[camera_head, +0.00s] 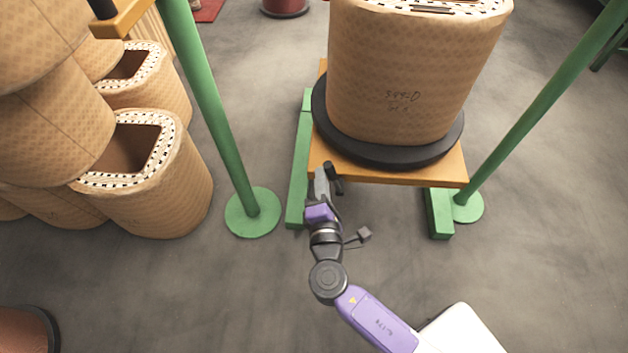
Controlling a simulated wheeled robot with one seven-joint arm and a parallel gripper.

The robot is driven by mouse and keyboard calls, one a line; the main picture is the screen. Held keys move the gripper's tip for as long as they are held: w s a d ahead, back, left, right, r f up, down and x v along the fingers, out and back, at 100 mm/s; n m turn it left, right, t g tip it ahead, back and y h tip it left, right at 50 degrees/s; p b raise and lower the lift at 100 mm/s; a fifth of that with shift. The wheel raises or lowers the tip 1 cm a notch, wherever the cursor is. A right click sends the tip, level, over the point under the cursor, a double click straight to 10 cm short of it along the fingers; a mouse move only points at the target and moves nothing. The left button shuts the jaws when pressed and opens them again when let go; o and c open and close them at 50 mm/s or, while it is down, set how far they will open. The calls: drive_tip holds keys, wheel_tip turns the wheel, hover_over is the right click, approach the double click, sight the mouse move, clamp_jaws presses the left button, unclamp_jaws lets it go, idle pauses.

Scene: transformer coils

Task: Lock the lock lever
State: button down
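My gripper (328,180) is at the front left corner of the orange platform (400,174), close to its edge. Its dark and light grey parts overlap there, so I cannot tell whether the fingers are open or shut, or touching anything. I cannot make out a lock lever clearly; the area at the platform corner is partly hidden by my gripper. A large tan coil (405,85) with handwriting stands upright on a black round base (345,145) on the platform.
Green legs (298,190) and (439,212) support the platform. Green posts stand left (210,100) and right (535,100) on round feet. Several tan coils (165,190) are stacked at left. A reddish round object (25,330) is bottom left. Grey floor in front is clear.

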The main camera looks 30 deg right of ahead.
drive_tip(key=shift+s+d+r, duration=0.35)
drive_tip(key=shift+s+d, duration=0.05)
drive_tip(key=shift+d, duration=0.2)
drive_tip(key=shift+s+d, duration=0.1)
drive_tip(key=shift+d, duration=0.1)
